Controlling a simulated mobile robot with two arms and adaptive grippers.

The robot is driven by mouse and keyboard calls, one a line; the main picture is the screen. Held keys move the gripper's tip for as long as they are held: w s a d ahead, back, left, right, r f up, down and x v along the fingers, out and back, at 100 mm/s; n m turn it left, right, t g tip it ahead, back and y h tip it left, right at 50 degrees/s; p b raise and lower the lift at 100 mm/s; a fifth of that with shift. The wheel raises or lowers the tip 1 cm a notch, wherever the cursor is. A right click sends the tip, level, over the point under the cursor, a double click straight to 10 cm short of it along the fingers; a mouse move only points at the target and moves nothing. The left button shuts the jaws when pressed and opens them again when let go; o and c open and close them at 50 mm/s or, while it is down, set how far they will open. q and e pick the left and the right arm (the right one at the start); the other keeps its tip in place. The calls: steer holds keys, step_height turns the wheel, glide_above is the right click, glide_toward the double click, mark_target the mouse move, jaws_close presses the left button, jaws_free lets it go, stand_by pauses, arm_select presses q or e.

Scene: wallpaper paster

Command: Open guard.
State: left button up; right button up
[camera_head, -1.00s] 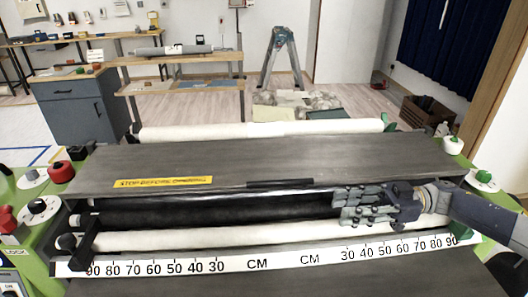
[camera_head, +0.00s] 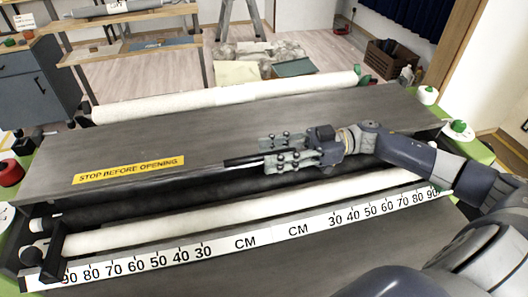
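The guard (camera_head: 225,125) is a wide dark grey panel across the machine, with a yellow "STOP BEFORE OPENING" label (camera_head: 128,170) near its front left edge. A thin black handle bar (camera_head: 243,160) runs along the middle of its front edge. My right gripper (camera_head: 266,155) comes in from the right, fingers pointing left, at the right part of this bar. One finger lies above the bar's line and one below; the fingers cover that part, and I cannot tell whether they clamp it. My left gripper is out of view.
A white roller (camera_head: 230,208) and a CM scale strip (camera_head: 160,262) lie in front of the guard, past a dark gap. Another white roller (camera_head: 225,100) is behind it. Knobs stand at both sides, including a green-topped one (camera_head: 458,128). A tripod and workbench stand farther back.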

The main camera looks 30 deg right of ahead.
steer(key=shift+x, duration=1.2)
jaws_close()
